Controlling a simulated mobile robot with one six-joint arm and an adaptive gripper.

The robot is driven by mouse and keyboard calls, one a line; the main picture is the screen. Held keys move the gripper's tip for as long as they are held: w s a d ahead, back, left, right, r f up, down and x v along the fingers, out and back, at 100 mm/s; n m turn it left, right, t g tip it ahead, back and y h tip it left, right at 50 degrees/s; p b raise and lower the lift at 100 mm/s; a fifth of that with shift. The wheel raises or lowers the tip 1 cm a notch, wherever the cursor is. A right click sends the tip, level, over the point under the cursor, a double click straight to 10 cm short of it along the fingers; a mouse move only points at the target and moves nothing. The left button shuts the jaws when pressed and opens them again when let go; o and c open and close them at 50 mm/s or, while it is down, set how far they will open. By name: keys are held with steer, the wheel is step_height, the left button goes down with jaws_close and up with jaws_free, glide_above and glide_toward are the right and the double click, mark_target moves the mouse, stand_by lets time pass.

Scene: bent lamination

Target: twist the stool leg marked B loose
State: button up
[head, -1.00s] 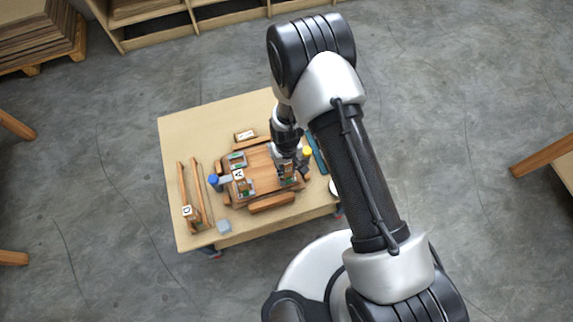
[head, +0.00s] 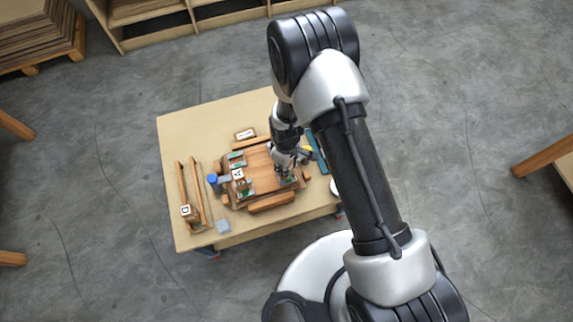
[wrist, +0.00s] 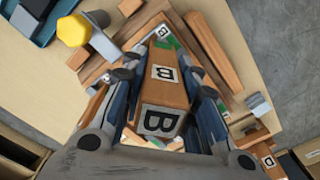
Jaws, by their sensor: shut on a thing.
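The stool leg marked B (wrist: 165,97) stands between my jaws in the wrist view, with a letter tag on its end face and another on its side. My gripper (wrist: 165,84) is shut on it, one finger on each side. In the head view my gripper (head: 286,168) is over the right front corner of the upturned stool seat (head: 261,165), and it mostly hides leg B there.
A yellow-knobbed clamp (wrist: 72,30) is close to my gripper, and a blue-knobbed clamp (head: 212,179) is at the seat's left. The leg marked A (head: 238,175) stands nearby. Loose long pieces and a D-marked block (head: 187,212) lie at the table's left. The table's back left is bare.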

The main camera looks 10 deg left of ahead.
stand_by(0.3)
steer(key=n, duration=0.3)
steer(key=shift+n+b, duration=0.3)
steer(key=shift+n, duration=0.1)
steer(key=shift+n, duration=0.7)
steer(key=shift+n+b, duration=0.35)
steer(key=shift+n, duration=0.75)
steer(key=n, duration=0.3)
steer(key=shift+b, duration=0.35)
